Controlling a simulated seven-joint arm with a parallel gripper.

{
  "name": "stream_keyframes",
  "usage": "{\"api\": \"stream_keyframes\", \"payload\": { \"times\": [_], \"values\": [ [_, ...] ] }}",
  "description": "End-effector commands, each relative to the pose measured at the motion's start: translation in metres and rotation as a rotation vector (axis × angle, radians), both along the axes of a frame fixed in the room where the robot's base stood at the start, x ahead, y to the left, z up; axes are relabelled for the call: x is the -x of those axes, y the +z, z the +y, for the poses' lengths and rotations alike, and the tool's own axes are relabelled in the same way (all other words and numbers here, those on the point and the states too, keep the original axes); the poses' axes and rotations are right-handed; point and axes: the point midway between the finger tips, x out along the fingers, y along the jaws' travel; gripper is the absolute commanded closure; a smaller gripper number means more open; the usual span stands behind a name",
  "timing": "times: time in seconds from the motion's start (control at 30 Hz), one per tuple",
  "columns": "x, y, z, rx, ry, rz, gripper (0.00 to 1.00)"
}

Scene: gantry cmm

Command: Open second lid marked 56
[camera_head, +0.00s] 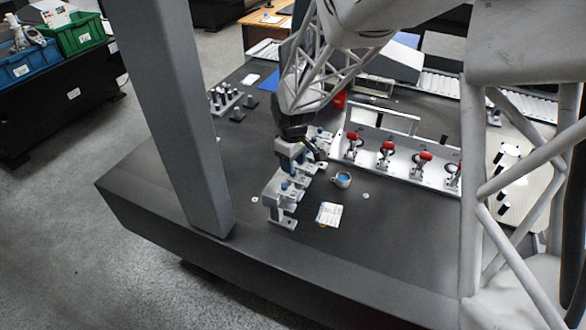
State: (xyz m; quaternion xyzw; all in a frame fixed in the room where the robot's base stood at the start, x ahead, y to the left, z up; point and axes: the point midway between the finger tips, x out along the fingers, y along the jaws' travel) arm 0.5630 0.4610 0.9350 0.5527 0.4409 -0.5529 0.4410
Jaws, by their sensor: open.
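My gripper (304,153) is at the centre of the view, at the end of my arm, pointing down over a row of small grey fixtures with blue parts (283,199). It is open. It overlaps the middle of the row, and I cannot tell whether it touches anything there. I cannot make out a lid marked 56; any markings are too small to read. My arm and gripper hide part of the row.
A white panel (429,179) with several red-handled clamps stands right of the row. A cup with blue contents (341,180) and a paper card (329,214) lie nearby on the dark table (270,254). A thick grey post (177,110) rises at left. The front tabletop is mostly clear.

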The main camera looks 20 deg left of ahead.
Motion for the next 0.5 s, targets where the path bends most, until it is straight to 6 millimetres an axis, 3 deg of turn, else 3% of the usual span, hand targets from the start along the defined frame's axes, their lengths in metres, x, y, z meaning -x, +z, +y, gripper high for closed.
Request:
{"api": "stream_keyframes", "payload": {
  "times": [0.2,0.5],
  "values": [
    [0.000,-0.022,0.000,0.001,0.000,0.001,0.54],
    [0.000,-0.031,0.000,0.000,0.000,0.000,0.54]
  ]
}}
